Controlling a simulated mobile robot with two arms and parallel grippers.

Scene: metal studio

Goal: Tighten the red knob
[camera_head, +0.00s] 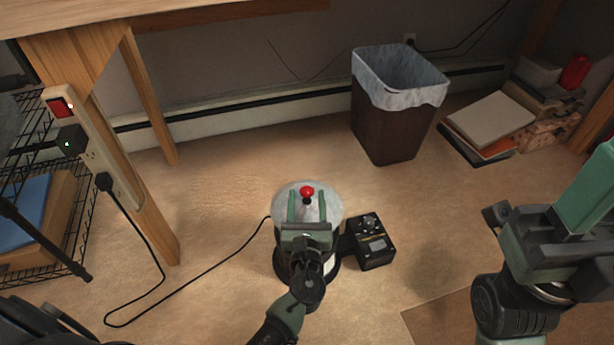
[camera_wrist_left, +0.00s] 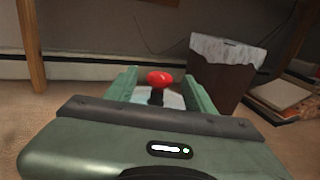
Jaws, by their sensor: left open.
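The red knob (camera_head: 306,192) stands on top of a round device with a pale lid (camera_head: 329,200) on the floor. In the left wrist view the knob (camera_wrist_left: 160,78) shows between the two fingers, on a short dark stem. My left gripper (camera_head: 307,208) is open, with one green finger on each side of the knob. I cannot tell whether the fingers touch it. The left hand hides much of the device's front. My right gripper (camera_head: 497,215) is at the right, away from the device, and its jaw gap is not clear.
A black control box (camera_head: 371,246) sits right of the device. A cable (camera_head: 205,272) runs left to a power strip (camera_head: 97,150) on the table leg. A lined bin (camera_head: 385,125) stands behind. Books (camera_head: 488,120) lie at the right. A wire rack (camera_head: 85,215) stands left.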

